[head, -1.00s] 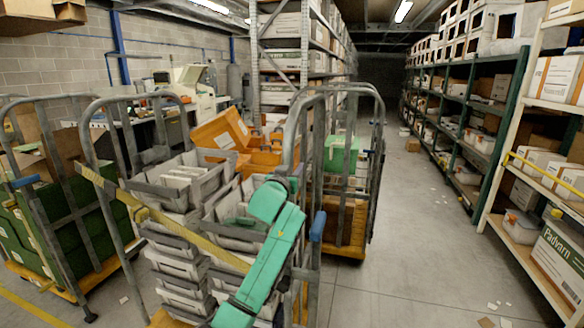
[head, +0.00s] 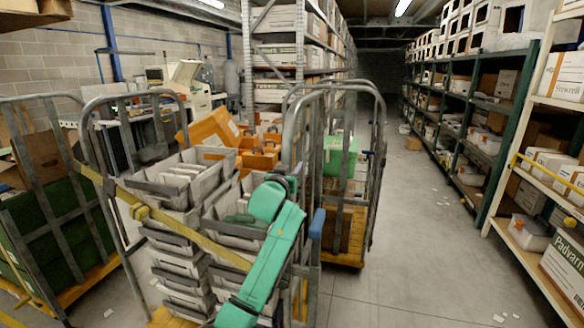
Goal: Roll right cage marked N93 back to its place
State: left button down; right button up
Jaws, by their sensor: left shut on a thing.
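The roll cage (head: 90,130) in front of me has a grey tubular frame and an orange-yellow base. It holds stacked grey totes (head: 172,250) with a yellow strap across them. No N93 marking is legible, so I cannot confirm which cage it is. My teal left arm rises in front of the totes. My left gripper (head: 291,171) is shut on the cage's frame at its right side, partly hidden by my own wrist. My right gripper is not in view.
Another roll cage (head: 376,150) stands just beyond, with green and brown loads. A cage with dark green totes (head: 50,240) stands at the left. Racks (head: 486,170) line the right. The aisle floor (head: 420,250) is mostly clear, with scattered paper scraps.

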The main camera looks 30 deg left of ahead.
pick_arm(q)
jog(key=shift+d+f, duration=0.1)
jog(key=shift+f, duration=0.55)
jog(key=c, duration=0.5)
grip_release()
jog(key=shift+w, duration=0.1)
jog(key=shift+w+r, duration=0.1)
jog(key=shift+r, duration=0.05)
jog(key=b+v, duration=0.3)
jog(key=v, duration=1.1)
jog(key=shift+s+r+b, duration=0.15)
jog(key=shift+s+b, duration=0.2)
